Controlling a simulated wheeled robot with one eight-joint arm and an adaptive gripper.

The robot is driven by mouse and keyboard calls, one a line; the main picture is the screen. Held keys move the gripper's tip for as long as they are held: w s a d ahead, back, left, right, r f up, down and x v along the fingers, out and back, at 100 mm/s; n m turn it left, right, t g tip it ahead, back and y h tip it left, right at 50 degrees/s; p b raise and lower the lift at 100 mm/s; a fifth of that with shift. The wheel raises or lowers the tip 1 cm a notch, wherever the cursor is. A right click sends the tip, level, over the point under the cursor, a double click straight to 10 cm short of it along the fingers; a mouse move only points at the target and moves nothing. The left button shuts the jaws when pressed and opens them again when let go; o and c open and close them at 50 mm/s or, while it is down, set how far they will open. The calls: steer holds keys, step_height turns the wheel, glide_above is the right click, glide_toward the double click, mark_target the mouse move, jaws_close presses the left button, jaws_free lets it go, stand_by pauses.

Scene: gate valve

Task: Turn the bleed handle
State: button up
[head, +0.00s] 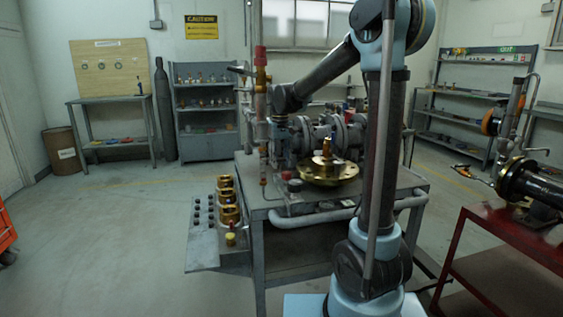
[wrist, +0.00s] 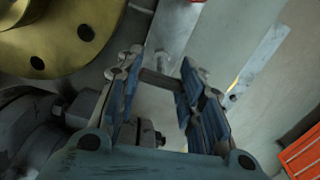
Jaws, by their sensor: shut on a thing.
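In the wrist view my gripper (wrist: 160,78) has its blue-padded fingers on either side of a short dark bar, which I take to be the bleed handle (wrist: 159,80). The bar spans the gap between the fingertips, and the gripper is shut on it. A pale metal rod stands just beyond the bar. In the head view my arm reaches over the left part of the valve assembly (head: 345,135) on the workbench. I cannot make out the fingers or the handle there.
A brass flange (head: 330,173) sits at the bench front; it also fills the upper left of the wrist view (wrist: 62,37). A red-topped pipe (head: 260,75) rises left of my arm. Brass-ringed controls (head: 228,205) stand at the bench's left. A red cart (head: 510,250) stands right.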

steer(key=shift+w+d+m, duration=0.1)
steer(key=shift+d+m, duration=0.05)
steer(key=shift+m, duration=0.45)
steer(key=shift+w, duration=0.1)
steer(key=o, duration=1.1)
steer(key=shift+r, duration=0.1)
steer(key=shift+r, duration=0.25)
step_height(320, 180, up, 11)
